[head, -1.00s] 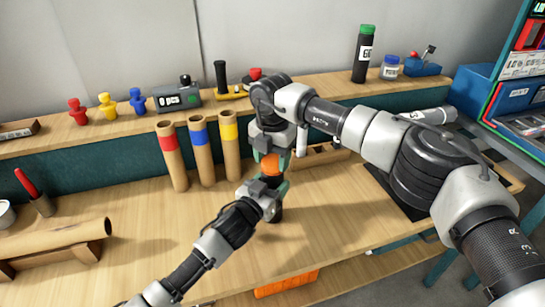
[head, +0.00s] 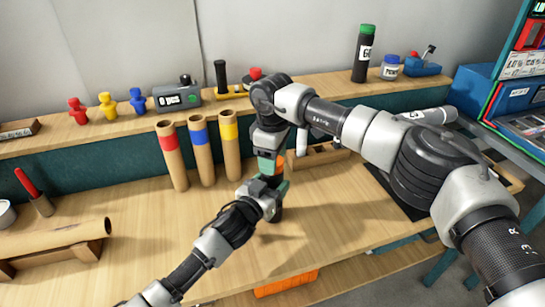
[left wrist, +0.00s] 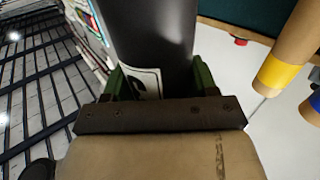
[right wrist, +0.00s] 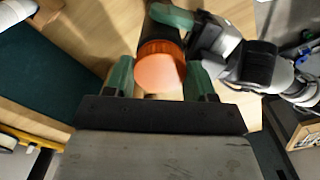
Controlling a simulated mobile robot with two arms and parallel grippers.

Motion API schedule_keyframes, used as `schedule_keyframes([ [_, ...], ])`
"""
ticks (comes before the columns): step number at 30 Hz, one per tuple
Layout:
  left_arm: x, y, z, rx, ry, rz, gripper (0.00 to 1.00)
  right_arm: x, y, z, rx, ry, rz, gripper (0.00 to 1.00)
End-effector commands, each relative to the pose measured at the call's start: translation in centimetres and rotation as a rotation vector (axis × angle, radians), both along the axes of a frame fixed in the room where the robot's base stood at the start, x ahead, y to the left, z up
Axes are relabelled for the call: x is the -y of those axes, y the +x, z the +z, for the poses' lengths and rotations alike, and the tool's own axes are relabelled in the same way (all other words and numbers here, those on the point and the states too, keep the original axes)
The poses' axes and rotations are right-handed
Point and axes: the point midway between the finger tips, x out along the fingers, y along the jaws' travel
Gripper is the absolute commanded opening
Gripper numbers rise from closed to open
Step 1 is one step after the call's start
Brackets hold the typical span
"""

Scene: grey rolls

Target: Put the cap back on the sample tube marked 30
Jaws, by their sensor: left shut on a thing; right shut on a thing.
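My left gripper (head: 272,190) is shut on a dark sample tube (left wrist: 150,30), held roughly upright above the bench. Its white label (left wrist: 148,80) is partly hidden by the jaw, and its number cannot be read. My right gripper (head: 269,163) is above the left one, shut on the orange cap (right wrist: 160,68). In the head view a finger covers most of the cap. In the right wrist view the cap is in line with the tube's top end (right wrist: 157,25), close against it. I cannot tell how firmly it sits.
Three cardboard tubes with red, blue and yellow bands (head: 201,150) stand left of my grippers. A dark tube with a green cap (head: 364,58) and a labelled jar (head: 390,68) stand on the back shelf. A cardboard roll (head: 50,238) lies at left.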

Motion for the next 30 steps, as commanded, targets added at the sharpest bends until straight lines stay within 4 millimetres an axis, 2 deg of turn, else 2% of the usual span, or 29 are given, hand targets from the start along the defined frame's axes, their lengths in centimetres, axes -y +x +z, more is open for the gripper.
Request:
schedule_keyframes([
  [1,0.1,-0.1,-0.1,-0.001,0.002,-0.002,0.00,0.0,0.1,0.1,0.003,0.002,0.000,0.34],
  [2,0.1,-0.1,-0.1,-0.001,0.002,-0.002,0.00,0.0,0.1,0.1,0.003,0.002,0.000,0.58],
  [6,0.1,-0.1,-0.1,-0.002,0.001,-0.002,0.00,0.0,0.1,0.1,0.003,0.001,0.001,0.80],
  [16,0.0,-0.1,-0.1,-0.002,0.001,-0.001,0.00,0.0,0.1,0.3,0.002,0.000,0.002,0.81],
  [25,0.0,0.0,-0.1,-0.001,0.001,0.000,0.00,0.0,0.1,3.8,0.002,0.000,0.002,0.81],
  [30,0.0,0.0,-0.1,-0.001,0.001,0.000,0.00,0.0,0.0,4.6,0.001,0.001,0.002,0.81],
])
